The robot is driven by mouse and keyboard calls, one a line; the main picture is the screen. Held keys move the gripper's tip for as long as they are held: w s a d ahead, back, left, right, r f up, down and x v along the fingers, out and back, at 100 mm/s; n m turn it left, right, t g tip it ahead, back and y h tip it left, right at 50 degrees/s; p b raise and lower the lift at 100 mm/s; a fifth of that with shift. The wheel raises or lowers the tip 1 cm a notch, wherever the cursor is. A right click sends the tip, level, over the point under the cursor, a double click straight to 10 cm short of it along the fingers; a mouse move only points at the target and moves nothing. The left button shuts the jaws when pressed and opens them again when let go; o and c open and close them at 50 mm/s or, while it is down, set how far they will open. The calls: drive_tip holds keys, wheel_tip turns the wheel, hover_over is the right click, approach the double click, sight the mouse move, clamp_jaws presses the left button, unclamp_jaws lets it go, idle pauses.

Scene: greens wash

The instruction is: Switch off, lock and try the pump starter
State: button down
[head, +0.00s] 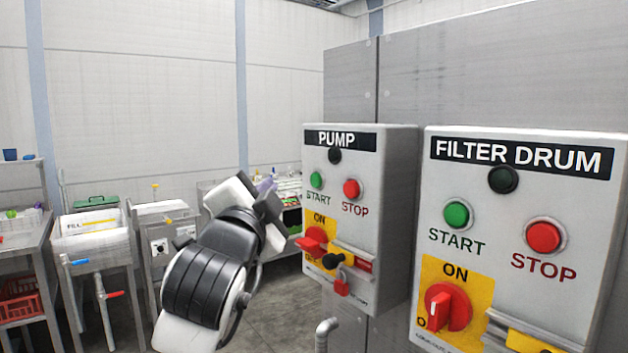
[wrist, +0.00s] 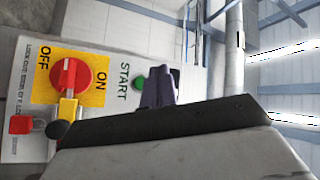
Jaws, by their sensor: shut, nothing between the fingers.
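The pump starter box (head: 393,215) has a dark lamp, a green START button (head: 317,180) and a red STOP button (head: 352,189). Its red rotary handle (head: 313,240) lies sideways on a yellow plate, its mark turned away from ON; the handle also shows in the wrist view (wrist: 70,76). A slide below it has a black knob (head: 333,261); its yellow end (wrist: 68,108) reaches the handle. A red padlock (head: 342,288) hangs at the slide; its shackle is too small to judge. My gripper (head: 268,208) is shut and empty, left of the box; its fingertips (wrist: 160,88) appear near START.
The filter drum starter box (head: 520,220) stands close on the right with its own buttons and red handle (head: 447,307). A grey cabinet wall (head: 500,70) is behind both. Sinks (head: 92,240) and shelves are at the left. A pipe (head: 325,333) rises below the pump box.

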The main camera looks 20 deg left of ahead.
drive_tip(key=shift+w+d, duration=0.9)
drive_tip(key=shift+w, duration=0.25)
drive_tip(key=shift+w+d, duration=0.9)
drive_tip(key=shift+w, duration=0.25)
drive_tip(key=shift+w+d, duration=0.1)
drive_tip(key=shift+w+d, duration=0.15)
drive_tip(key=shift+w, duration=0.1)
drive_tip(key=shift+w+d, duration=0.3)
drive_tip(key=shift+w, duration=0.05)
idle(1.0)
drive_tip(key=shift+s+a, duration=0.1)
idle(0.3)
drive_tip(key=shift+s+a, duration=0.4)
drive_tip(key=shift+s, duration=0.2)
drive_tip(key=shift+s+a, duration=0.8)
drive_tip(key=shift+s, duration=0.2)
drive_tip(key=shift+s+a, duration=0.75)
drive_tip(key=shift+s, duration=0.25)
